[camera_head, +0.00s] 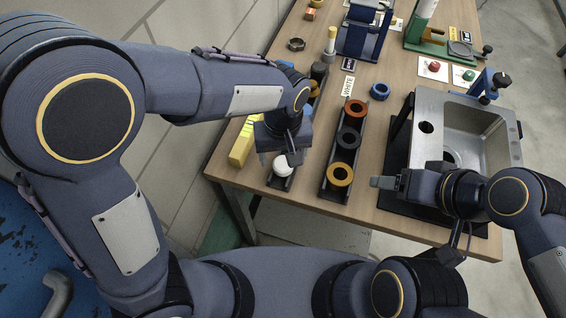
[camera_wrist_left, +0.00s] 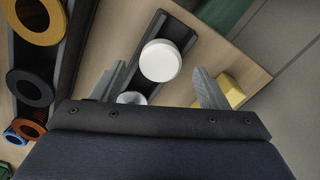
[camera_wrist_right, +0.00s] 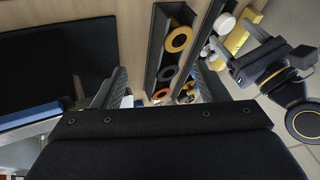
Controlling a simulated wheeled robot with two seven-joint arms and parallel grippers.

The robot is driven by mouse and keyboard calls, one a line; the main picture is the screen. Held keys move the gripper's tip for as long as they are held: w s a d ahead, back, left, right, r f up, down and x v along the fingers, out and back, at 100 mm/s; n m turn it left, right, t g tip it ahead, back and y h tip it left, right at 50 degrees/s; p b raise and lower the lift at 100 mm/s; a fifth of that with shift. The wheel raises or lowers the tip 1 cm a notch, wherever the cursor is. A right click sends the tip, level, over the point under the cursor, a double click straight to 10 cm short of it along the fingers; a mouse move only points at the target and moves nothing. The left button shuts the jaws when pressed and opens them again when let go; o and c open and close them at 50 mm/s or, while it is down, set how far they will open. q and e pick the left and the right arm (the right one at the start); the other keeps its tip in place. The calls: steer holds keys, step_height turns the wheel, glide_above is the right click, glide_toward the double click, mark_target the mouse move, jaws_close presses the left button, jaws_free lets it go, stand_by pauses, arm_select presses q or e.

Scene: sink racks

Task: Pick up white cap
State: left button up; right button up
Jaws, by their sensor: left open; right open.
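The white cap (camera_head: 282,165) sits in a dark rack near the table's front edge, and its round top shows in the left wrist view (camera_wrist_left: 160,61). My left gripper (camera_head: 280,158) is open just above and behind the cap; in its wrist view the fingers (camera_wrist_left: 160,88) stand apart on either side of the rack, with the cap beyond them. A second pale round piece (camera_wrist_left: 132,98) is partly hidden by the gripper body. My right gripper (camera_head: 385,182) is open and empty beside the sink; the cap also shows far off in the right wrist view (camera_wrist_right: 224,23).
A dark rack (camera_head: 322,187) with orange, black and yellow rings stands right of the cap's rack. A yellow block (camera_head: 241,150) lies to its left. A metal sink (camera_head: 462,115) is at the right. A blue ring (camera_head: 380,91) lies behind. Bare wood lies around the racks.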

arm_select(q)
steer(key=shift+f, duration=0.95)
steer(key=shift+c, duration=0.3)
steer(key=c, duration=1)
steer(key=shift+r, duration=0.1)
